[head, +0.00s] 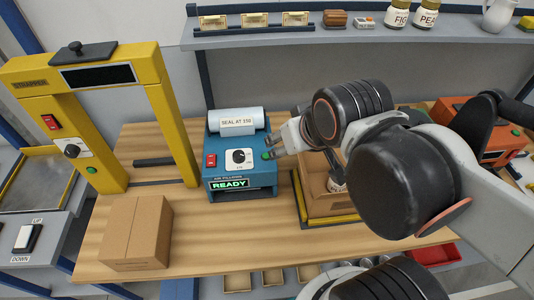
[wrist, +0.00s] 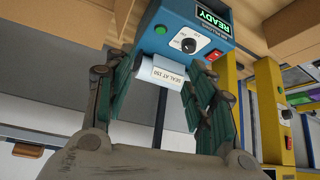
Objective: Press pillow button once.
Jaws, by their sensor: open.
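The blue air pillow machine (head: 240,180) stands on the wooden bench, with a white film roll on top and a lit READY display (head: 229,184). Its front has a red rocker switch (head: 211,160), a dial (head: 239,160) and a green button (head: 266,155). In the wrist view the machine appears upside down, with the green button (wrist: 161,30) in clear sight. My gripper (head: 279,145) is open and empty, just right of the green button in the head view. Its fingers (wrist: 163,72) spread either side of the roll in the wrist view. Contact with the button cannot be told.
A yellow strapper (head: 175,125) stands left, with a closed carton (head: 136,232) before it. An open carton (head: 318,195) sits right of the machine, partly under my arm. An orange device (head: 470,125) is farther right. A shelf (head: 300,35) with jars runs behind.

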